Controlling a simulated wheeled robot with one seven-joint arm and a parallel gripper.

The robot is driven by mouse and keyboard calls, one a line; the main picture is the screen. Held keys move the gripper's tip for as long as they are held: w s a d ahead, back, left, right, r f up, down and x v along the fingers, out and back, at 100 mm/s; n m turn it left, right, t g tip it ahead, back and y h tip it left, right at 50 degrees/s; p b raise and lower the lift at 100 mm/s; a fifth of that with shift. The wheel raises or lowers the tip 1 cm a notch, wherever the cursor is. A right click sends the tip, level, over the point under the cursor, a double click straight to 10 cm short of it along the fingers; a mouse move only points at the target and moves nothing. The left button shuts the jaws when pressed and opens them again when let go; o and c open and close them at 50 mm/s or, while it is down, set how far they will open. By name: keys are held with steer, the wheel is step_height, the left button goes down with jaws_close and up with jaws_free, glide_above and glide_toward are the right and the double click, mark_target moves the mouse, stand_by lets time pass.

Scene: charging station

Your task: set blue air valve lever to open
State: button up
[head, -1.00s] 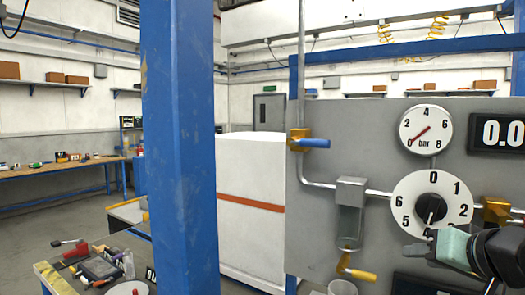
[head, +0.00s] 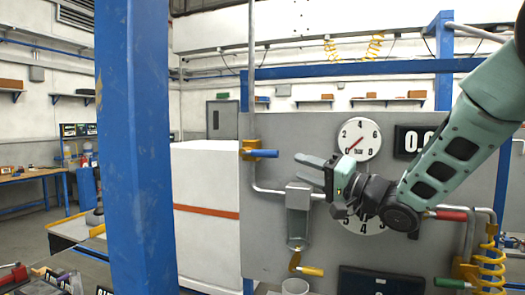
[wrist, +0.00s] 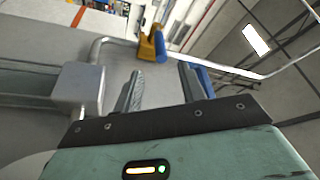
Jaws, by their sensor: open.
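The air valve has a brass body (head: 247,151) on a vertical pipe at the left edge of the grey panel. Its blue lever (head: 264,153) points right, across the pipe. In the wrist view the brass body (wrist: 146,47) and blue lever (wrist: 161,46) show beyond the fingertips. My gripper (head: 304,169) is open and empty, to the right of the lever and slightly lower, apart from it. The wrist view shows a gap between the two fingers (wrist: 160,88), with the lever roughly in line with that gap. My forearm and gripper cover part of the panel.
The filter bowl (head: 298,222) with a yellow-handled drain lever (head: 311,271) is below my gripper. A gauge (head: 359,139) and partly hidden dial (head: 362,225) are near my wrist. A red lever (head: 450,215) is at right. A blue post (head: 136,150) stands at left.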

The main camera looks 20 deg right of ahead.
mark_target(273, 157)
steer(key=p+x, duration=0.4)
steer(key=x, duration=0.8)
steer(key=shift+w, duration=0.15)
steer(key=shift+a, duration=0.1)
jaws_close()
